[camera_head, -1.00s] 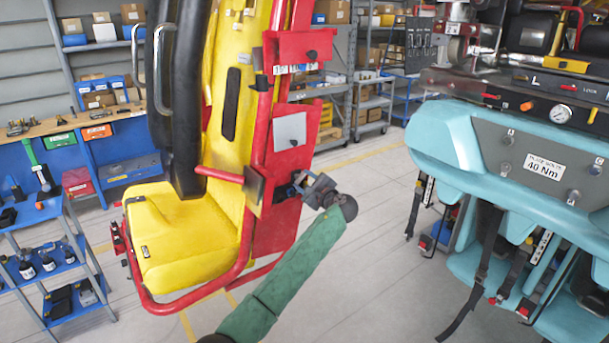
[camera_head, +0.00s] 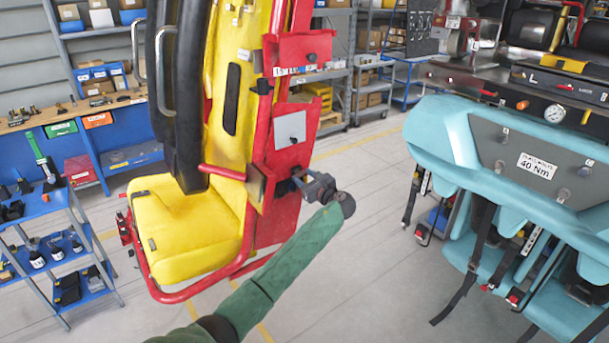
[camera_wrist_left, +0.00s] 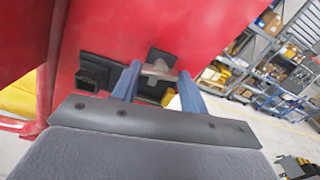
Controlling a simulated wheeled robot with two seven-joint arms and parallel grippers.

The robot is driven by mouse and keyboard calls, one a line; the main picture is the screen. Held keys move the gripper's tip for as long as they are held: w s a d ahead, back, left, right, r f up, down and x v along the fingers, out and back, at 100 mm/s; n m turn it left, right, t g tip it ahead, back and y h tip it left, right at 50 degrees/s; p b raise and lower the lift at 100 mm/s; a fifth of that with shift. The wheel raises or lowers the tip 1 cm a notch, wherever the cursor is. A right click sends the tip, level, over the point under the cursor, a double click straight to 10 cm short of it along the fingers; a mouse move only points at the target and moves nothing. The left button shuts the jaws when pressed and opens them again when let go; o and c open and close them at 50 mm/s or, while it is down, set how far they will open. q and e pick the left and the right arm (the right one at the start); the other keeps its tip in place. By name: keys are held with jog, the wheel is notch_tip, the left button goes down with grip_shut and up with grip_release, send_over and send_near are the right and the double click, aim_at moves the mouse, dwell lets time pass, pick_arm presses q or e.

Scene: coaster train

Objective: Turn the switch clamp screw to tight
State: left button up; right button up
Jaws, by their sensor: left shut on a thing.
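The switch clamp screw shows in the left wrist view as a small greyish cross-handle (camera_wrist_left: 158,70) on a dark mount against a red panel (camera_wrist_left: 215,40). My left gripper (camera_wrist_left: 156,82) has its two blue fingers on either side of the handle and is shut on it. In the head view my left gripper (camera_head: 297,182) reaches from the green-sleeved arm to the side of the red panel (camera_head: 285,222) beside the yellow seat (camera_head: 190,230). The screw is hidden there by the gripper. My right gripper is not in view.
A black block (camera_wrist_left: 95,75) sits on the red panel near the screw. A red bar (camera_head: 222,172) crosses above the seat. A teal car body (camera_head: 445,135) with hanging straps stands at right. A blue cart (camera_head: 65,265) stands at left. The floor between is clear.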

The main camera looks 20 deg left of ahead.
pick_arm(q)
jog(key=shift+d+f, duration=0.1)
jog(key=shift+f, duration=0.15)
jog(key=o, duration=0.8)
jog(key=shift+o, duration=0.9)
jog(key=shift+r, duration=0.15)
